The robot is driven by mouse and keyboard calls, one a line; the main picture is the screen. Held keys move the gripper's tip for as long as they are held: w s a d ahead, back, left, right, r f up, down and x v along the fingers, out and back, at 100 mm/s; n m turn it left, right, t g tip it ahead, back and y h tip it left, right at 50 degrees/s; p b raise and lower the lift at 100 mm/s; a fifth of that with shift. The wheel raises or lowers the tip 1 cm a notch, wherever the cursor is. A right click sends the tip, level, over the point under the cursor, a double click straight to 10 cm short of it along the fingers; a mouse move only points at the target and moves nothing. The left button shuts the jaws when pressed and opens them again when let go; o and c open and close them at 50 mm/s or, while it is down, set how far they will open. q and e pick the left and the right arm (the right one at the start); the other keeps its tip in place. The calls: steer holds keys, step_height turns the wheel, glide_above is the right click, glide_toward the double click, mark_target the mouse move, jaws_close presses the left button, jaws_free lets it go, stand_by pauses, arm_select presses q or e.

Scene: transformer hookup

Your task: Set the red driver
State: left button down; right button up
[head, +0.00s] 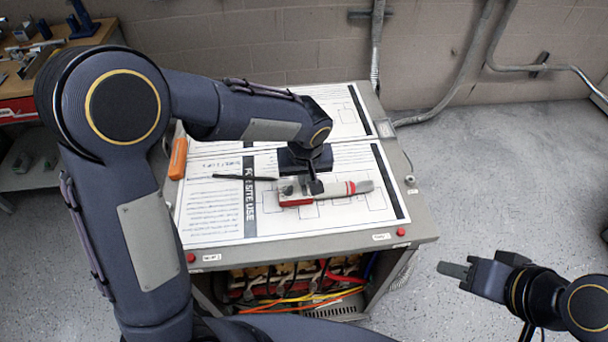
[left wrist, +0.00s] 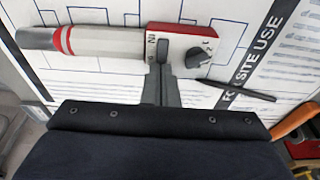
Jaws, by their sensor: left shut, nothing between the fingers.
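The red driver (head: 297,199) lies on the printed sheet on the table, its grey tip pointing right in the head view. In the left wrist view the driver (left wrist: 108,42) has a pale body with red stripes, a grey tip at the left, and a red end with a dark round knob (left wrist: 197,57). A small dark slotted piece sits beside a short label on the pale part. My left gripper (head: 316,188) is shut and empty, its fingertips at the driver's near edge by that slotted piece; I cannot tell whether they touch. My right gripper (head: 452,270) hangs off to the right, away from the table.
A black pen (head: 245,177) lies on the sheet left of the driver. An orange-handled thing (head: 178,158) lies at the table's left edge. Red buttons (head: 401,232) sit on the front rim. Below is an open bay with coloured cables (head: 300,297). Floor to the right is clear.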

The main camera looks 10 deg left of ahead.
arm_select(q)
steer(key=shift+w+p, duration=0.1)
steer(key=shift+p, duration=0.25)
steer(key=shift+f+g, duration=0.15)
steer(key=shift+g, duration=0.15)
steer(key=shift+s+d, duration=0.1)
steer(key=shift+s, duration=0.2)
steer(key=shift+s+d+b, duration=0.1)
steer(key=shift+s+b, duration=0.2)
steer(key=shift+s, duration=0.15)
